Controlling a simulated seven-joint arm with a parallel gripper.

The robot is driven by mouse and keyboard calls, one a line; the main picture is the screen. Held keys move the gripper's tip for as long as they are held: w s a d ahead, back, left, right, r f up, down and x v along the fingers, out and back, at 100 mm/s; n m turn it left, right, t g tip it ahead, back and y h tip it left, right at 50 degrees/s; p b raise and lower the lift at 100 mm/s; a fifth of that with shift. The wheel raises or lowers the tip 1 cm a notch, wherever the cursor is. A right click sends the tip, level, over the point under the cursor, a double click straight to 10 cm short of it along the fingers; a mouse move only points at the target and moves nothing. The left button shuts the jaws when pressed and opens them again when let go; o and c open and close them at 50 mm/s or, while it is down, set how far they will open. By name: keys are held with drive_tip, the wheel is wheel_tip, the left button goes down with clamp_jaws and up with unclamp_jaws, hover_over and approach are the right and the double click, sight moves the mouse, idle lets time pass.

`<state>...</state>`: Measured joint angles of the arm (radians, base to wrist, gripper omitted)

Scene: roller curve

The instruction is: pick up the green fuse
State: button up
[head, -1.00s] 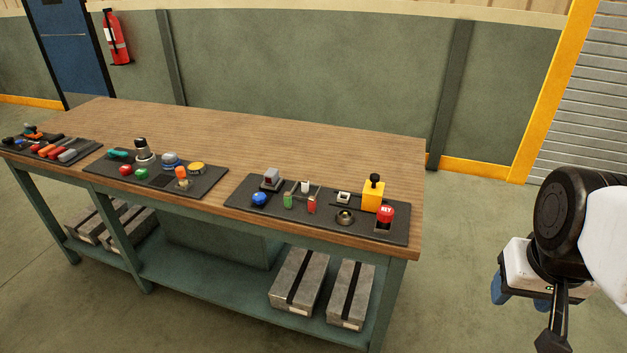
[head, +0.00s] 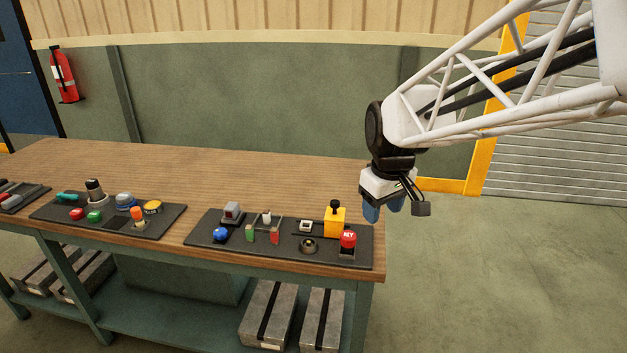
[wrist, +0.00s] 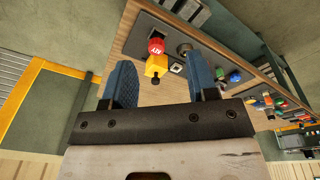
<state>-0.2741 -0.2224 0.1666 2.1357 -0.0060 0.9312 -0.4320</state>
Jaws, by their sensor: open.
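The green fuse (head: 250,233) stands upright on the right-hand black panel (head: 222,254) on the workbench, between a blue knob (head: 221,234) and a red fuse (head: 275,235). My gripper (head: 384,208) is open and empty, with blue fingers pointing down. It is right of the panel, by the bench's right end and well apart from the fuse. In the wrist view the open fingers (wrist: 161,85) frame a red KEY button (wrist: 156,46) and a yellow block (wrist: 155,66).
The yellow block with a black knob (head: 335,222) and the red KEY button (head: 348,239) stand on the panel between my gripper and the fuse. A grey switch (head: 232,212) sits behind the blue knob. The wooden bench top (head: 215,176) is clear behind the panels.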

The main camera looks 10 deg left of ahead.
drive_tip(key=w+a+f+n, duration=0.3)
drive_tip(key=w+a, duration=0.3)
drive_tip(key=a, duration=0.2)
drive_tip(key=w+a+f+n, duration=0.25)
drive_tip(key=w+a, duration=0.25)
drive_tip(key=a, duration=0.4)
drive_tip(key=n+g, duration=0.2)
drive_tip(key=n, duration=0.3)
hover_over(250, 226)
wheel_tip(250, 226, down, 12)
drive_tip(key=shift+d+r, duration=0.1)
drive_tip(key=shift+d, duration=0.05)
drive_tip(key=shift+f, duration=0.2)
drive_tip(key=shift+f, duration=1.25)
drive_tip(key=shift+f, duration=2.6)
